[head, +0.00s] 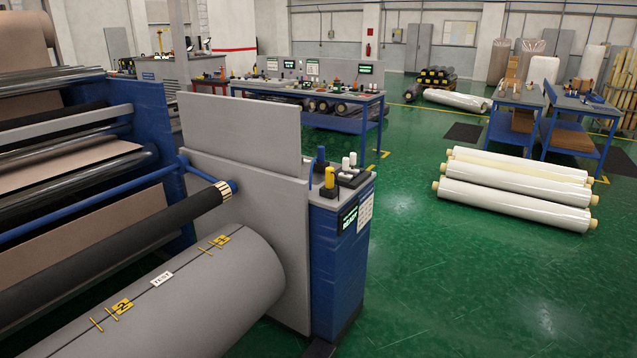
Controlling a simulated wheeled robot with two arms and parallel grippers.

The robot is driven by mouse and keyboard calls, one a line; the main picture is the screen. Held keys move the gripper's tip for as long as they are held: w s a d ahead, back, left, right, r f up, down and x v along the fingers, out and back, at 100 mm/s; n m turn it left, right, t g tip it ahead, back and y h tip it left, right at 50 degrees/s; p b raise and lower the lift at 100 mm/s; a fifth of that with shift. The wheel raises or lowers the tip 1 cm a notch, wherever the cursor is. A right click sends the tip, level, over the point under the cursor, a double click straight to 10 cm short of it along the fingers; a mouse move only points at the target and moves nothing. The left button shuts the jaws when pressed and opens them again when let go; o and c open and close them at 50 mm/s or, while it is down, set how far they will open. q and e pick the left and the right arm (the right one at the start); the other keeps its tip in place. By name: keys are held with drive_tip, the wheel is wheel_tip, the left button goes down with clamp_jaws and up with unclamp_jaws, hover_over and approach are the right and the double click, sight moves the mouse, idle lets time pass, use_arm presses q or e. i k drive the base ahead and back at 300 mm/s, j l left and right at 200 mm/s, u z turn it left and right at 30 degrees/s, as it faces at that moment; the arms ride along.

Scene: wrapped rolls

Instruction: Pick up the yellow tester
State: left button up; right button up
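A small yellow device (329,179), which looks like the yellow tester, stands upright on top of the blue machine cabinet (336,265) in the middle of the view. It is small in the picture, so its details do not show. Neither of my grippers is in view.
A dark blue item (321,158) and several white cylinders stand beside the yellow device. A large grey roll (190,300) fills the lower left. White wrapped rolls (515,205) lie on the green floor at right. Open floor (440,290) lies right of the cabinet.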

sight(329, 184)
drive_tip(key=u, duration=1.65)
drive_tip(key=z, duration=1.65)
drive_tip(key=u, duration=0.3)
drive_tip(key=i+l+u, duration=0.25)
drive_tip(key=l+u, duration=0.3)
drive_tip(key=i+l+u, duration=0.1)
drive_tip(key=l+u, duration=0.15)
drive_tip(key=l, duration=0.2)
